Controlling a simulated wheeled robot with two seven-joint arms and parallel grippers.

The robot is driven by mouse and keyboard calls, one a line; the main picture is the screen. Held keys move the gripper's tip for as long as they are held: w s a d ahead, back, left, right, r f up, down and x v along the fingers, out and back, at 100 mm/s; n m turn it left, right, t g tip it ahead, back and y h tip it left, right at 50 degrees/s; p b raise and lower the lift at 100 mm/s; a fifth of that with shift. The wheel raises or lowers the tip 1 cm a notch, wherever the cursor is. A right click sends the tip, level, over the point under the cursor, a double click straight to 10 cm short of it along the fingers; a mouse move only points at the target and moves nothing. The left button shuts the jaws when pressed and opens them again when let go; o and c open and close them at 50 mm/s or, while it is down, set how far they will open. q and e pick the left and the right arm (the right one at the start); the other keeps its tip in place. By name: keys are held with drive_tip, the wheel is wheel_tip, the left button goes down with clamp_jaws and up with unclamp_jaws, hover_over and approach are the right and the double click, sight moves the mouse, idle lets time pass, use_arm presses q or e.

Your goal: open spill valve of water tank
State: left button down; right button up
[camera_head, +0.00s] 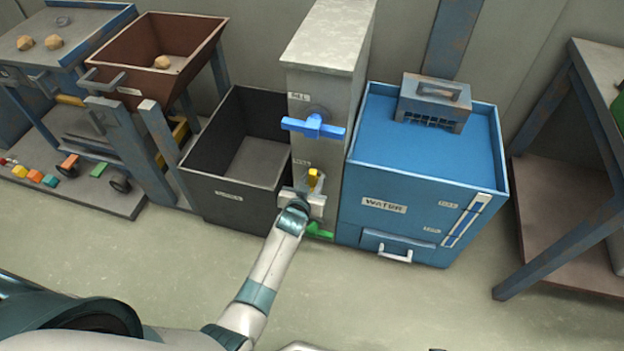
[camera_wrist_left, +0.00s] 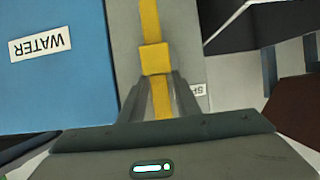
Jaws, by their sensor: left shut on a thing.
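The water tank (camera_head: 424,150) is a blue open-topped box with a WATER label, filled to near the rim with blue. A grey column (camera_head: 322,88) stands against its left side. A yellow valve handle (camera_head: 313,178) sits low on the column's front, beside a small label that reads SP in the left wrist view, the rest hidden. My left gripper (camera_head: 308,194) is shut on this yellow handle. In the left wrist view, the fingers (camera_wrist_left: 159,90) clasp the yellow bar (camera_wrist_left: 151,25) near its square hub. My right gripper is not in view.
A blue valve handle (camera_head: 313,126) labelled FILL is above, and a green handle (camera_head: 319,231) is below. A dark open bin (camera_head: 225,200) stands to the left. A grey basket (camera_head: 434,101) sits on the tank. A table (camera_head: 590,185) stands at right.

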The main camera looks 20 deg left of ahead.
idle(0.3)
use_arm(q)
drive_tip(key=c, duration=1.6)
unclamp_jaws()
drive_tip(key=shift+s, duration=0.1)
